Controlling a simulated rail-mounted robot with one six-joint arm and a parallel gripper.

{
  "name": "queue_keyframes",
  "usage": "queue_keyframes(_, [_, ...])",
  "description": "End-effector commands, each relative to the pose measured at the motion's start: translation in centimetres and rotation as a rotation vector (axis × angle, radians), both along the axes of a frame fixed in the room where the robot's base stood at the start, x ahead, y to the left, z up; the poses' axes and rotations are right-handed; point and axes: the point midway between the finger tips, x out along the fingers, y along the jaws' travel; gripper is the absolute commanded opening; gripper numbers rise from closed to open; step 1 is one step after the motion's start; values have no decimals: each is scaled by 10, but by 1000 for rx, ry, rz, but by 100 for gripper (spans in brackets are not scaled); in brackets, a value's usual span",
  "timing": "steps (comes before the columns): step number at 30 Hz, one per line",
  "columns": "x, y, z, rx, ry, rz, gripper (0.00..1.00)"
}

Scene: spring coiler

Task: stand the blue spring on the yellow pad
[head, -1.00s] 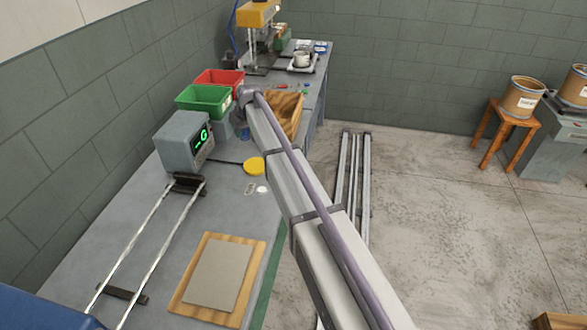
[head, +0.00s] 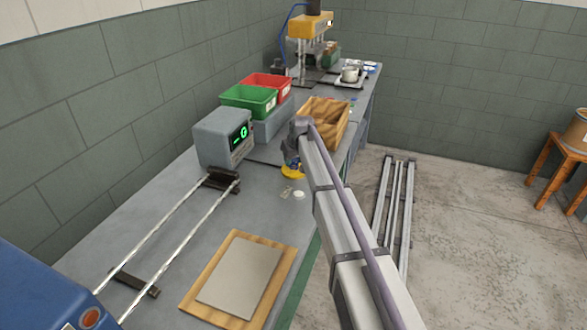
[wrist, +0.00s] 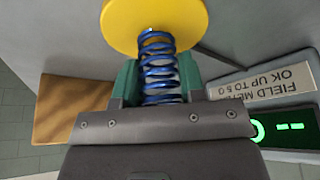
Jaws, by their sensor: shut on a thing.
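The blue spring (wrist: 159,66) stands out from between the green fingers of my gripper (wrist: 158,82) in the wrist view. The gripper is shut on it. The spring's far end overlaps the edge of the round yellow pad (wrist: 152,18); I cannot tell whether they touch. In the head view my gripper (head: 291,158) is right at the yellow pad (head: 293,173) and covers part of it. The spring is mostly hidden there.
A grey meter (head: 222,138) with a green display stands left of the pad. A green bin (head: 248,100), a red bin (head: 270,84) and a wooden box (head: 335,112) stand behind. A wooden board (head: 200,305) lies in front.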

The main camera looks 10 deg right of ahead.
Motion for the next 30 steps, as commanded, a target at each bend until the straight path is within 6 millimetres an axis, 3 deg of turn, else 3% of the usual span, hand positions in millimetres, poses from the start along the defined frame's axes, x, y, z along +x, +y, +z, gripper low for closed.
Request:
queue_keyframes(11, [0,0,-8,0,0,0,13])
queue_keyframes(12, [0,0,-6,0,0,0,41])
queue_keyframes(19, [0,0,-5,0,0,0,62])
queue_keyframes(26, [0,0,-4,0,0,0,62])
queue_keyframes(30, [-3,-1,10,0,0,0,62])
